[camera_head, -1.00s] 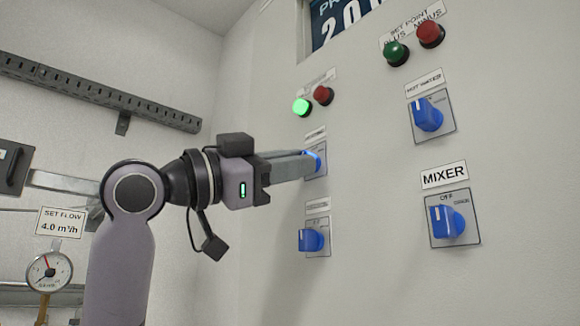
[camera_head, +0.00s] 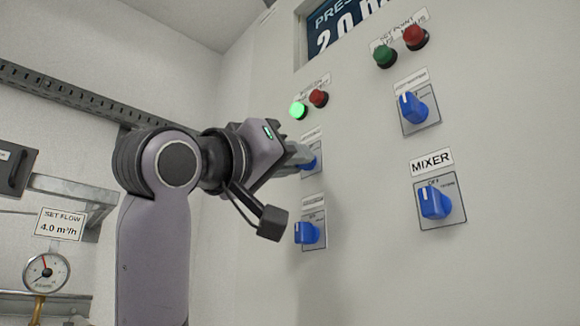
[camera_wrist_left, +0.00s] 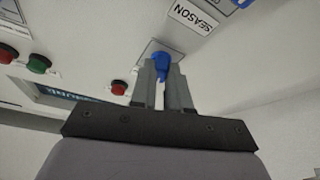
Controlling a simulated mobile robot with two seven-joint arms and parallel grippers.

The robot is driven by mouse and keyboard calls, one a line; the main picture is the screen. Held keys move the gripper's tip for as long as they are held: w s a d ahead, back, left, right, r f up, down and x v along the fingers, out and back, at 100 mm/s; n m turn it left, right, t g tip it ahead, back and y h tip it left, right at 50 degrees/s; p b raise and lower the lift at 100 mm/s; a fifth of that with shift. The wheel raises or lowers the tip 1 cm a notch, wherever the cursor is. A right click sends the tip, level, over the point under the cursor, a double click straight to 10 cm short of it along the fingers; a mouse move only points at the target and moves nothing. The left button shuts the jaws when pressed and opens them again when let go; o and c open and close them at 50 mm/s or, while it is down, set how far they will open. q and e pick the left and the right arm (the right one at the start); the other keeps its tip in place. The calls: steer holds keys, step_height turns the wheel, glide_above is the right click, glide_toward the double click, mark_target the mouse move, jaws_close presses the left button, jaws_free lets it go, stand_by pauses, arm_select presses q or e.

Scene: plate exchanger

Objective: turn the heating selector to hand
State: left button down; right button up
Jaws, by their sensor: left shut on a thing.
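My left gripper (camera_head: 296,160) reaches the panel from the left and is shut on a blue selector knob (camera_head: 309,162), the upper one of the left column. The label (camera_head: 311,135) above this knob is too small to read, so I take it as the heating selector by its place. In the left wrist view the two fingers (camera_wrist_left: 162,88) close around the blue knob (camera_wrist_left: 161,62). The fingers partly hide the knob and its plate, so I cannot read its position. My right gripper is not in view.
A lower blue knob (camera_head: 307,233) sits below, with a SEASON label (camera_wrist_left: 195,17). A lit green lamp (camera_head: 298,110) and a red button (camera_head: 318,98) are above. The MIXER knob (camera_head: 435,202) and another knob (camera_head: 413,107) are to the right. A gauge (camera_head: 46,273) is at lower left.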

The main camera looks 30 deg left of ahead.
arm_select(q)
steer(key=n+y, duration=0.1)
steer(key=n, duration=0.2)
steer(key=n+y+b, duration=0.1)
steer(key=n+y, duration=0.1)
steer(key=n, duration=0.1)
steer(key=shift+d+r+n+g, duration=0.1)
steer(key=shift+d+n+g, duration=0.1)
steer(key=shift+n+g, duration=0.15)
steer(key=shift+n, duration=0.35)
steer(key=c, duration=1.1)
jaws_free()
steer(key=shift+s, duration=0.1)
steer(key=b+v, duration=0.2)
steer(key=v, duration=0.5)
